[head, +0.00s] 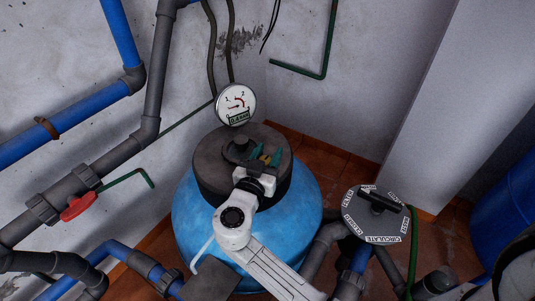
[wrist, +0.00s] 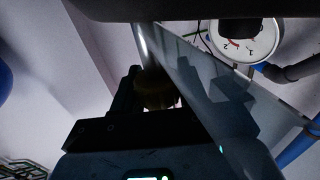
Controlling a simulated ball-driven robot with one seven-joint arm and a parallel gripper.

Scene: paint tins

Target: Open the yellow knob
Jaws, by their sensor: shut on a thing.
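The yellow knob (head: 265,159) is a small yellow patch on the dark grey top of the blue tank (head: 190,215) in the head view. My gripper (head: 267,157), with teal fingers, is shut on it from the front right. The fingers and wrist hide most of the knob, so how far it is turned cannot be told. In the wrist view a dim yellowish thing, apparently the knob (wrist: 155,92), sits between dark jaw parts. That view is dark and its details are unclear.
A round pressure gauge (head: 236,104) stands just behind the tank top. A multiport valve (head: 376,215) with a black handle is at the right. Blue and grey pipes and a red valve handle (head: 78,207) fill the left. A wall corner (head: 420,110) rises at the right.

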